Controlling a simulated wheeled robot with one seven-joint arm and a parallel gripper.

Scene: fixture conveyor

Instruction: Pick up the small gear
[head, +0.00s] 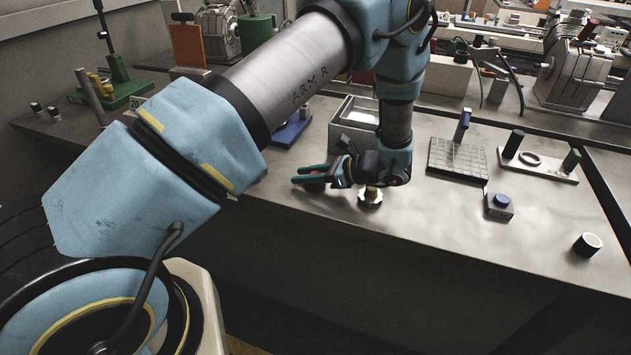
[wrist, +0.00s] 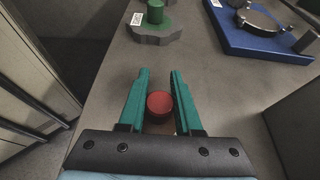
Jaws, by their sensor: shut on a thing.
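My gripper (head: 300,175) has teal fingers and reaches left over the near part of the bench. In the wrist view the fingers (wrist: 159,74) are shut on a small piece with a round red top (wrist: 159,104). The piece's lower part is mostly hidden, so I cannot tell whether it has gear teeth or touches the bench. A pale toothed gear with a brass hub (head: 370,197) stands on the bench below and right of my wrist. A grey toothed gear with a green hub (wrist: 155,33) stands beyond the fingertips.
A grey open bin (head: 340,134) stands behind my gripper.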

